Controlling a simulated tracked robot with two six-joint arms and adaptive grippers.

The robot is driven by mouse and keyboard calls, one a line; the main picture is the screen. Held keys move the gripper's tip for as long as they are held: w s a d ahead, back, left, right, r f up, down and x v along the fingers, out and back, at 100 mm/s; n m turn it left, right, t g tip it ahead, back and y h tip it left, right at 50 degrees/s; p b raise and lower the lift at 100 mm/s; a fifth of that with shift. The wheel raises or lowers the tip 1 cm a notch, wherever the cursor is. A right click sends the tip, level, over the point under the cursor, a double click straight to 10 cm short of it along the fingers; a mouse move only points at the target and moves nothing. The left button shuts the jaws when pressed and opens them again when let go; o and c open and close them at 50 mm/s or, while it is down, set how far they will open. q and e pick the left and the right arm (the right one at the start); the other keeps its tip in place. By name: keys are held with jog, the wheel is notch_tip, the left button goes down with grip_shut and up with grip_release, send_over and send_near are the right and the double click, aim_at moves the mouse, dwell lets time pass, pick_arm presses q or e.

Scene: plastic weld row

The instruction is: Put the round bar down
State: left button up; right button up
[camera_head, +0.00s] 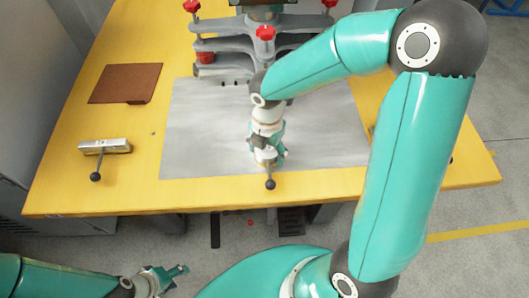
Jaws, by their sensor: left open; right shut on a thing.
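My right gripper (267,150) points down over the grey sheet near the table's front edge. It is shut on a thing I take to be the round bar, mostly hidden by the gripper. A short stem with a black ball knob (270,184) sticks out below it toward the front. I cannot tell whether the held thing touches the sheet. My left gripper (177,277) is open and empty, low at the bottom left, in front of the table.
The grey sheet (200,130) covers the middle of the yellow table (60,175). A silver bar with a black ball handle (105,147) lies to the left, and a brown plate (125,83) behind it. A grey fixture with red knobs (230,32) stands at the back.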

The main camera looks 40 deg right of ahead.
jog(key=shift+f, duration=0.2)
jog(key=o, duration=1.1)
jog(key=shift+f, duration=0.1)
jog(key=o, duration=0.5)
notch_tip(320, 180, up, 12)
jog(key=shift+r+p, duration=0.15)
jog(key=shift+p, duration=0.85)
